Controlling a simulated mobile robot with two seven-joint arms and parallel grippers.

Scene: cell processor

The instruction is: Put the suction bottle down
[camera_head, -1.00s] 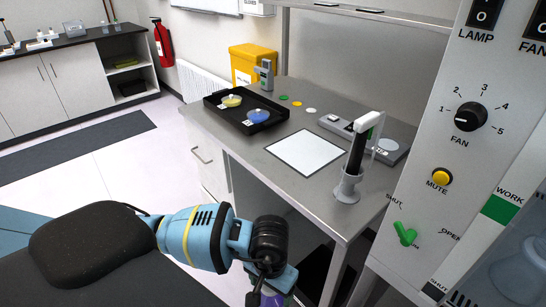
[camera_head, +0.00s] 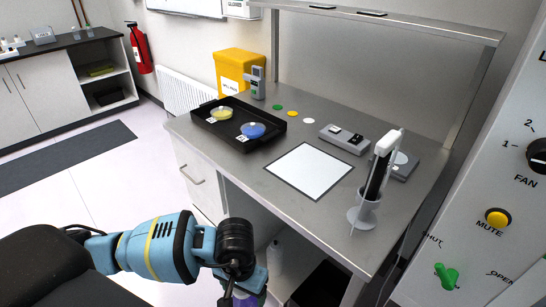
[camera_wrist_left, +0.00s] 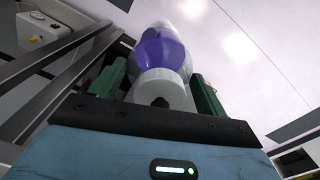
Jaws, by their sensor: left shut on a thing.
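The suction bottle (camera_wrist_left: 160,48) shows in the left wrist view as a clear bottle with purple liquid and a pale grey collar. My left gripper (camera_wrist_left: 160,84) is shut on it, with a green finger on each side. In the head view the gripper (camera_head: 243,284) is low at the bottom edge, in front of the bench. Only a bit of purple from the bottle shows there, and the rest is cut off or hidden. My right gripper is not in view.
The steel bench (camera_head: 245,170) carries a black tray (camera_head: 222,138) with two dishes, a white mat (camera_head: 310,170), a pipette stand (camera_head: 365,215) and a small grey device (camera_head: 345,139). A yellow bin (camera_head: 232,68) stands behind. A control panel (camera_head: 500,240) is at right.

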